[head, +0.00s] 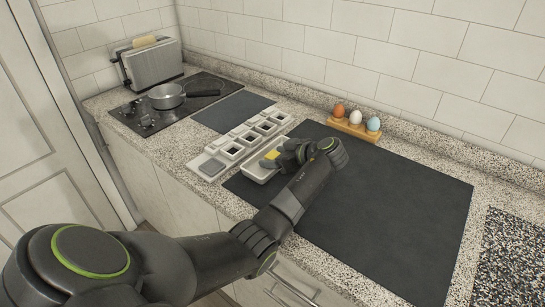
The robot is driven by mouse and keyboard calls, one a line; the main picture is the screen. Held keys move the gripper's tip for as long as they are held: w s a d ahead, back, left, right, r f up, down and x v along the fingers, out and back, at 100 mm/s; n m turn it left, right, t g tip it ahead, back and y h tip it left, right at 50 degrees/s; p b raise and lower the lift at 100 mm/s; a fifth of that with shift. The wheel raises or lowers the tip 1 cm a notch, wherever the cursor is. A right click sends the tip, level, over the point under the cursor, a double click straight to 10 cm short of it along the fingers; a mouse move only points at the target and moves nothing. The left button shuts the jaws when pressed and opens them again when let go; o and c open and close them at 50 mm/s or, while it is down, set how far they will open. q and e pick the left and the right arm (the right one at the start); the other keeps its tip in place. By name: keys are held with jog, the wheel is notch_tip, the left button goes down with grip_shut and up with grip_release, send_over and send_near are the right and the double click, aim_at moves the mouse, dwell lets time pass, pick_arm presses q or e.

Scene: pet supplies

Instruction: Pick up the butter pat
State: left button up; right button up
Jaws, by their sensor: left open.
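The butter pat (272,155) is a small yellow piece at the white dish (254,173), on the left part of the dark mat. My left gripper (271,161) is open at the dish, with its fingers close to the butter pat. The gripper and wrist cover the right part of the dish. I cannot tell whether the fingers touch the butter. My right gripper is not in view.
A compartment tray (232,150) stands just left of the dish. Eggs in a wooden holder (350,128) stand behind my wrist. A pan (166,96) and a toaster (152,63) are at the far left. The dark mat (390,215) is clear to the right.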

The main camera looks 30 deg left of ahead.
pick_arm(q)
jog(key=c, duration=1.1)
